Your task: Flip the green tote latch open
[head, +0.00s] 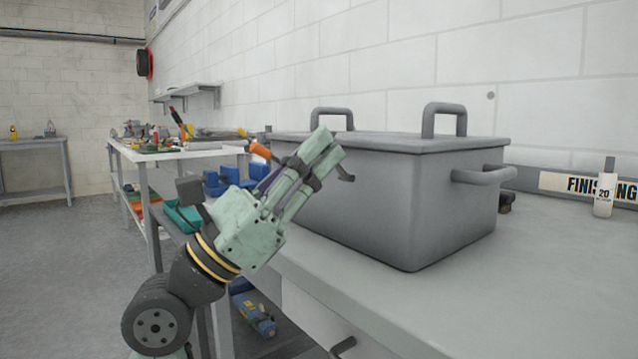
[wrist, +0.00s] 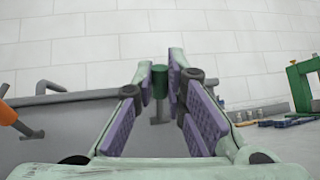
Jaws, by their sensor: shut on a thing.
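The tote is a large grey lidded box (head: 385,205) on the bench, and part of its wall shows in the wrist view (wrist: 65,130). The green latch (wrist: 160,82) is a short green grip on a grey stem at the tote's edge in the wrist view. My gripper (wrist: 160,78) is shut on its green grip between the purple-padded fingers. In the head view my gripper (head: 326,146) is tilted up against the tote's near left side, and its fingers hide the green grip. An orange-handled latch (wrist: 8,113) sits further left on the tote; it also shows in the head view (head: 260,150).
Grey handles stand on the lid (head: 445,108) and side (head: 484,175). A white bottle (head: 604,190) stands at the right by the wall. Blue bins (head: 230,178) lie behind my gripper. The bench front (head: 470,310) is clear. A green frame (wrist: 305,85) stands at the right.

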